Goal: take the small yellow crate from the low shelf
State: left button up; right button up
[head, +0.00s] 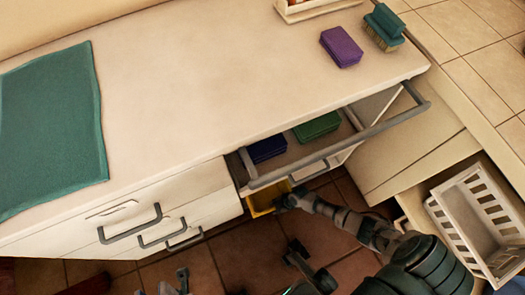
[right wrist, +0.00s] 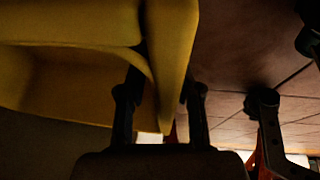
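The small yellow crate (head: 262,199) shows in the head view below the open drawer, at the low front of the cabinet, and is partly hidden by the cabinet. My right gripper (head: 284,203) is at its right end. In the right wrist view the yellow crate (right wrist: 75,80) fills the left side. The fingers of the right gripper (right wrist: 163,95) stand on either side of its wall and appear shut on it. Dark parts at the bottom edge of the head view may be my left gripper (head: 165,283); its opening is unclear.
The open drawer (head: 290,175), with blue (head: 267,149) and green (head: 317,127) sponges, juts out above the crate. A white slatted basket (head: 446,224) stands at the right. The tiled floor (head: 235,258) is visible in front of the cabinet.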

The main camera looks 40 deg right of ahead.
jog(key=shift+c, duration=0.2)
grip_shut()
dwell(0.3)
